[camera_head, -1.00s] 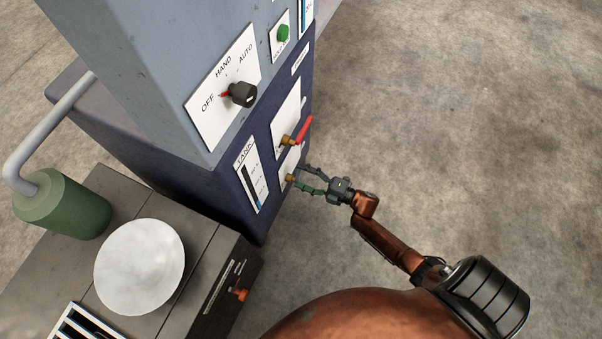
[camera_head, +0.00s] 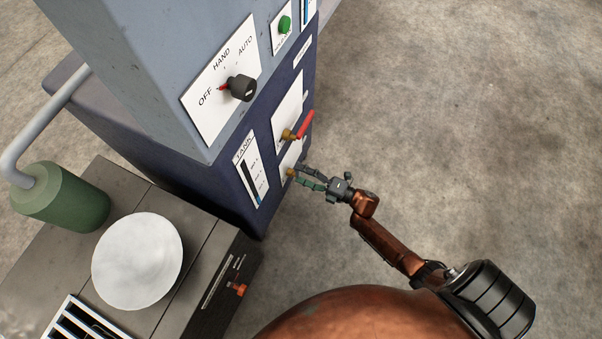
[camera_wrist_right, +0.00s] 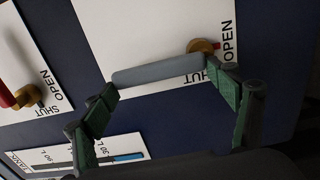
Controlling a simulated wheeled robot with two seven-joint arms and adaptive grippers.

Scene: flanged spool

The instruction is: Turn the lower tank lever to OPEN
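The lower tank lever has a grey handle (camera_wrist_right: 158,70) and a brass hub (camera_wrist_right: 203,46) in the right wrist view. The handle runs left from the hub, pointing away from the word OPEN; SHUT is printed just below the hub. In the head view its brass hub (camera_head: 290,172) shows low on the blue cabinet. My right gripper (camera_wrist_right: 168,92) is open, one finger near each end of the handle; I cannot tell whether they touch it. The right gripper (camera_head: 306,177) also shows beside the lever in the head view. My left gripper is not in view.
A red-handled upper lever (camera_head: 304,125) sits just above. The tank gauge (camera_head: 252,168) is to the left on the cabinet. A selector knob (camera_head: 242,88) and green button (camera_head: 285,24) are higher. A dark bench with a white disc (camera_head: 137,262) stands at lower left. Floor at right is clear.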

